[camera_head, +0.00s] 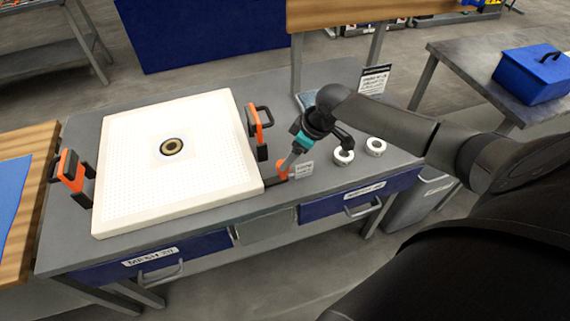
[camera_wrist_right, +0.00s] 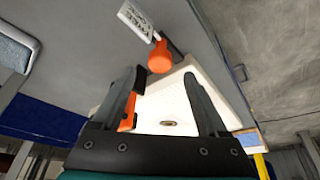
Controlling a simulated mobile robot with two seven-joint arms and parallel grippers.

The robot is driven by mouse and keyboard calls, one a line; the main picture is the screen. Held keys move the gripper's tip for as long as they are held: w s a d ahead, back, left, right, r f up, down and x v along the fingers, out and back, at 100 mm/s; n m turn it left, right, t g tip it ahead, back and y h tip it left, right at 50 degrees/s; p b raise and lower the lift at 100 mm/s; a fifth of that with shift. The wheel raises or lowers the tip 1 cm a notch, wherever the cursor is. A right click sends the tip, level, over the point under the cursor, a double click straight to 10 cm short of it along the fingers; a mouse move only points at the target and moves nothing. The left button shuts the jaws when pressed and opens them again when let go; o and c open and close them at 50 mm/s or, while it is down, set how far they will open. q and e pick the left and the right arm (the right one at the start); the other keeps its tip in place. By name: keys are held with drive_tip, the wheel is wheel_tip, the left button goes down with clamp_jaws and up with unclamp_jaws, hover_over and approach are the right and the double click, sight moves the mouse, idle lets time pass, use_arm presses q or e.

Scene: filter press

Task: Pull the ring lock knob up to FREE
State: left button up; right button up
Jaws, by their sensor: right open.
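The orange ring lock knob (camera_head: 283,172) is at the front right corner of the white filter plate (camera_head: 222,190), beside a small white label (camera_head: 304,170). In the right wrist view the round knob (camera_wrist_right: 160,57) shows just beyond the fingertips, between their lines, on a dark stem or bar. The label (camera_wrist_right: 138,20) is behind it; its text is too small to read. My right gripper (camera_head: 289,162) is open and points down at the knob; its fingers (camera_wrist_right: 163,74) look apart from it. The fingers partly cover the knob in the head view. My left gripper is not in view.
Orange-and-black clamp handles stand at the plate's left (camera_head: 72,178) and right (camera_head: 259,130); the right one is close to my gripper. Two white rings (camera_head: 375,147) lie on the grey bench right of the gripper. A sign (camera_head: 374,79) stands behind. Blue drawers (camera_head: 355,193) line the front.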

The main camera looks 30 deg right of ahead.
drive_tip(key=shift+b+x, duration=0.5)
drive_tip(key=shift+x, duration=2.15)
drive_tip(key=shift+c, duration=0.3)
clamp_jaws()
